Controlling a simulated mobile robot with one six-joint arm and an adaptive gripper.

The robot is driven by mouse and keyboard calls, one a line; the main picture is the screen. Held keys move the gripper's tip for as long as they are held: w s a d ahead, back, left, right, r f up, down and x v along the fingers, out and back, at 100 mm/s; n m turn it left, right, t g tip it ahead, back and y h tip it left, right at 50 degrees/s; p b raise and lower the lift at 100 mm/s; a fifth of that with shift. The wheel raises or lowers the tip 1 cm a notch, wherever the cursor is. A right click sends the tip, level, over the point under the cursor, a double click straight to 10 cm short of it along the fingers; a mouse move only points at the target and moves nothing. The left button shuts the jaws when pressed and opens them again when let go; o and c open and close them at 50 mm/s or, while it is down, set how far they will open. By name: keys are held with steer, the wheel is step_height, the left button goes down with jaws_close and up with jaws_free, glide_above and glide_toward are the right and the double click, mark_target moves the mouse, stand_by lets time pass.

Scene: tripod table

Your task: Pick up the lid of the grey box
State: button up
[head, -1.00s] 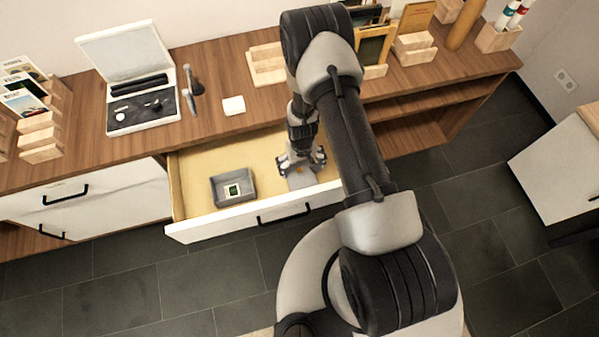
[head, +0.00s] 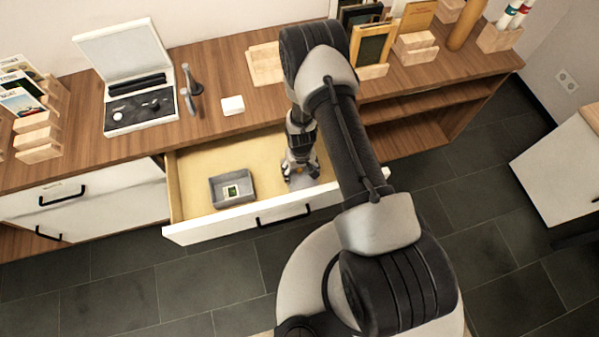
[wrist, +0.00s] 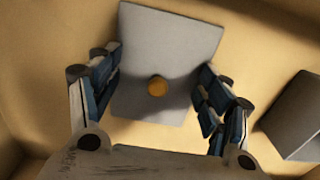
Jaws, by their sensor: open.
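The lid (wrist: 168,45) is a flat grey plate with a round orange-yellow knob (wrist: 158,86). It lies on the floor of the open drawer, and in the head view my gripper mostly hides it. My gripper (wrist: 158,92) is open above the lid, one finger on each side of the knob in the wrist view; I see no contact with the knob. The gripper also shows in the head view (head: 300,177), low inside the drawer. The grey box (head: 216,190) stands open in the drawer, left of my gripper, with a small green-and-white item in it.
On the wooden counter above stand an open white case (head: 139,75), a small white block (head: 232,105) and wooden holders. The drawer floor between box and gripper is free.

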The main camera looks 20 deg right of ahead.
steer(key=shift+s+f, duration=0.1)
steer(key=shift+s, duration=0.1)
jaws_close()
stand_by(0.6)
